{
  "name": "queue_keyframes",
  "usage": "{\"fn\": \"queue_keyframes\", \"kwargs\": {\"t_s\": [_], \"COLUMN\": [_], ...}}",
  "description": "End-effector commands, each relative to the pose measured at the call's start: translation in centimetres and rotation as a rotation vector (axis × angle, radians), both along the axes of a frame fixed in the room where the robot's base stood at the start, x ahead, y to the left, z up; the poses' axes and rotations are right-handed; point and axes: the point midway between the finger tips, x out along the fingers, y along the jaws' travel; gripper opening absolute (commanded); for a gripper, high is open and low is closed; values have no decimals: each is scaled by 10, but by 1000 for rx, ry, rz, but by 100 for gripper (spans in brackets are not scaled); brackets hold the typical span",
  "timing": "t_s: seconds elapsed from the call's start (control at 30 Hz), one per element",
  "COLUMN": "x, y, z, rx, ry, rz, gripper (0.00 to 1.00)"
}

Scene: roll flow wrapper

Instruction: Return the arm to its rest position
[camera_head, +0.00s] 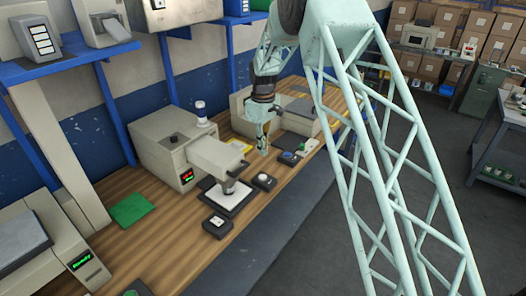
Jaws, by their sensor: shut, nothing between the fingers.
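My gripper (262,146) hangs pointing down at the end of my pale green lattice arm, above the wooden bench (185,235). It is shut with nothing in it.
Small dark button boxes (217,226) and (264,181) sit near the bench's front edge. A second beige machine (295,118) stands behind my gripper. A green mat (131,208) lies to the left. Blue shelving (70,60) lines the wall. The floor (330,230) in front is clear.

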Motion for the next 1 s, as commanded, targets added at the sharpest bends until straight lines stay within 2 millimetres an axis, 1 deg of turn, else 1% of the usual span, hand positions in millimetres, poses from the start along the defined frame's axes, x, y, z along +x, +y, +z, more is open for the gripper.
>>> {"fn": "queue_keyframes", "kwargs": {"t_s": [0.47, 0.57, 0.67, 0.77, 1.0], "x": [0, -1, -4, -8, -26], "y": [0, -2, -6, -11, -30], "z": [0, 4, 12, 25, 63], "rx": [0, 1, 2, 3, 9], "ry": [0, -2, -5, -12, -27], "rz": [0, -5, -15, -30, -79], "gripper": [0, 0, 0, 0, 0]}}
